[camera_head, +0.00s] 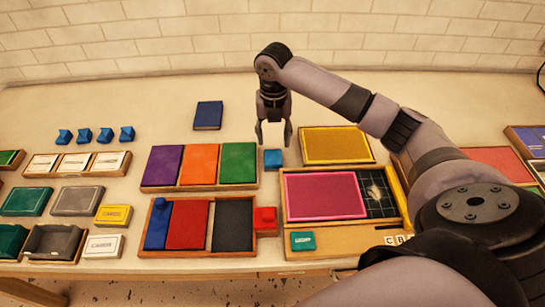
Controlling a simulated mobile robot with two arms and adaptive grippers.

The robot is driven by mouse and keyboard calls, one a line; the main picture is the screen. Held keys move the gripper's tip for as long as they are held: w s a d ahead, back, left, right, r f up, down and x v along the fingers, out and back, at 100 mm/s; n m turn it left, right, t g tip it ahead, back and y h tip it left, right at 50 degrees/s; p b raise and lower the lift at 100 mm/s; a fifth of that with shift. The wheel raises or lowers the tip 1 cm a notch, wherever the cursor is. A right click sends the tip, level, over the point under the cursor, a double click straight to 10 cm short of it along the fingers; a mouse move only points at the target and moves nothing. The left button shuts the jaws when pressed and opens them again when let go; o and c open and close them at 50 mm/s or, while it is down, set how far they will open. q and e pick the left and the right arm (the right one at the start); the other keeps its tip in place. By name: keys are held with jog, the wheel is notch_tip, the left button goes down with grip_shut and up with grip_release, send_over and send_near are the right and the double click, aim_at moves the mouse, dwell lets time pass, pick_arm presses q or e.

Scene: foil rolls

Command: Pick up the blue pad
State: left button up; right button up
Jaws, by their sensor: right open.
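A dark blue flat pad (208,115) lies alone at the back of the table. A small light-blue square (272,159) lies right of the green panel, and a blue piece (158,226) lies in the lower wooden tray (190,252); I cannot tell which of these blue things the task names. My right gripper (274,136) points down with its fingers apart and nothing visible between them. In the picture it is just above the light-blue square and right of the dark blue pad; its height is unclear. My left gripper is out of view.
A tray with purple, orange and green panels (238,163) stands left of the gripper. A yellow panel (336,145) and a pink panel (324,195) are to its right. Several small blue blocks (84,135) stand at the left. The back of the table is mostly clear.

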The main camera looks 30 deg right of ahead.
aim_at(273, 156)
jog(key=shift+s+f, duration=0.1)
jog(key=shift+f, duration=0.85)
jog(key=f+p, duration=0.1)
jog(key=f, duration=0.1)
jog(key=f+p, duration=0.1)
jog(key=f, duration=0.1)
jog(key=shift+s+a+f, duration=0.15)
jog(key=shift+a+f, duration=0.05)
jog(key=shift+f, duration=0.3)
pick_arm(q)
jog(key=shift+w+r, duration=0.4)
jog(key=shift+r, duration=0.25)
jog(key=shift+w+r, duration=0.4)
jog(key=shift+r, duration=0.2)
pick_arm(e)
jog(key=shift+c, duration=0.3)
jog(key=c, duration=0.7)
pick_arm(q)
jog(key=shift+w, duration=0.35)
pick_arm(e)
jog(key=shift+c, duration=0.2)
jog(key=shift+r, duration=0.1)
